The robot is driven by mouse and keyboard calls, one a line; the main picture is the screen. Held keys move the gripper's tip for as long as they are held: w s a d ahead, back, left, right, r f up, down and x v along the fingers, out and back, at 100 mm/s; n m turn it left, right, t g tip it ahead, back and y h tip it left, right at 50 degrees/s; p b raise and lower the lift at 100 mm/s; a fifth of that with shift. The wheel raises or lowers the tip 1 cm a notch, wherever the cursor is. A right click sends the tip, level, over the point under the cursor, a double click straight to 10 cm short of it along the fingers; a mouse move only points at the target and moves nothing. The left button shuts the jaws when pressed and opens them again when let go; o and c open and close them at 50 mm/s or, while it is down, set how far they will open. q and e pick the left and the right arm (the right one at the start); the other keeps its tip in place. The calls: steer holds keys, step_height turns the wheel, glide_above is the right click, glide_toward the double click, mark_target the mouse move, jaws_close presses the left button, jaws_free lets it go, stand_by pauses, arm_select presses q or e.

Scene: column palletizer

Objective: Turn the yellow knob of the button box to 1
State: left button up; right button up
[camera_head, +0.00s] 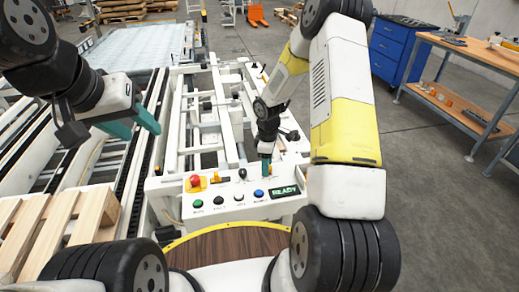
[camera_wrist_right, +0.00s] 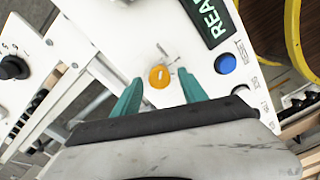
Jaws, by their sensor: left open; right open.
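The white button box (camera_head: 225,206) stands in front of me. Its yellow knob (camera_wrist_right: 159,77) shows in the right wrist view, round with a short pale mark, with small printed marks around it that are too small to read. My right gripper (camera_head: 266,168) points down over the box's panel, and the knob is hidden behind it in the head view. In the wrist view the right gripper's (camera_wrist_right: 160,88) green fingers are apart, one to each side of the knob; I cannot tell whether they touch it. My left gripper (camera_head: 132,124) is open and empty, above the conveyor at left.
The panel also has a red emergency button (camera_head: 195,180), a black knob (camera_head: 242,174), a green button (camera_head: 198,203), a blue button (camera_head: 258,194) and a READY display (camera_head: 284,191). A wooden pallet (camera_head: 60,225) lies at left. A workbench (camera_head: 470,55) stands at right; floor before it is clear.

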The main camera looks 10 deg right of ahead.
jaws_close()
steer(key=shift+m, duration=0.3)
steer(key=m, duration=0.3)
steer(key=shift+w+m, duration=0.1)
steer(key=shift+m, duration=2.4)
jaws_free()
